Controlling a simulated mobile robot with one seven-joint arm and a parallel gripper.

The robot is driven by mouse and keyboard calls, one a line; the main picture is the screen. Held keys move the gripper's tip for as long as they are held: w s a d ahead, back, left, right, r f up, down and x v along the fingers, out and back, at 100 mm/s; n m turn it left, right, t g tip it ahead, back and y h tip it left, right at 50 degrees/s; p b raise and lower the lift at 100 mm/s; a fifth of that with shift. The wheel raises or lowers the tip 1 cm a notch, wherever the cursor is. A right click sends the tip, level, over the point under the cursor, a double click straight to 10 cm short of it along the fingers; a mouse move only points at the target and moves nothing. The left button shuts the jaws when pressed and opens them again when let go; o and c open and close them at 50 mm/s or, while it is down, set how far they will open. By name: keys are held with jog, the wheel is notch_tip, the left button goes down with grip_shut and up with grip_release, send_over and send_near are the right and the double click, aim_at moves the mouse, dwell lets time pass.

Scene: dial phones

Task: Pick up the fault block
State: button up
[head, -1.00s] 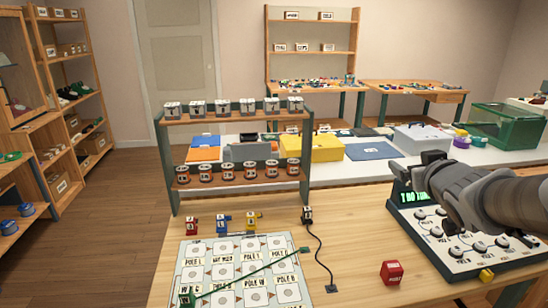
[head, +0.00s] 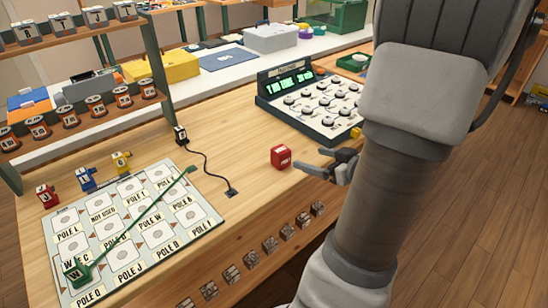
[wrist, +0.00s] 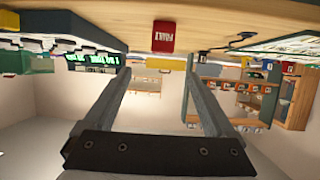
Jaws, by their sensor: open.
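The fault block is a small red block (head: 281,156) with white lettering on top and front, standing on the wooden table near its front edge. My gripper (head: 338,166) is just right of it in the head view, apart from it, with its fingers open and empty. In the wrist view, which is upside down, the red block (wrist: 163,37) reads "FAULT" and stands beyond and between the two spread fingers (wrist: 160,82). Nothing hides the block in the head view.
A console with green displays and several knobs (head: 318,101) stands behind the block, with a yellow block (head: 355,133) at its corner. A black cable (head: 208,160) runs across the table to the left. A labelled board (head: 135,228) lies further left.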

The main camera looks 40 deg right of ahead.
aim_at(286, 152)
jog(key=b+x, duration=0.3)
jog(key=x, duration=0.7)
jog(key=shift+w+f, duration=0.1)
jog(key=shift+f, duration=0.15)
jog(key=shift+w+f+b, duration=0.1)
jog(key=shift+w+b, duration=0.25)
jog(key=shift+w, duration=0.15)
jog(key=shift+w+a+f+b, duration=0.15)
jog(key=shift+w+f+b, duration=0.2)
jog(key=shift+w, duration=0.1)
jog(key=b+x, duration=0.2)
jog(key=x, duration=0.2)
jog(key=shift+a, duration=0.1)
grip_shut()
jog(key=shift+r, duration=0.15)
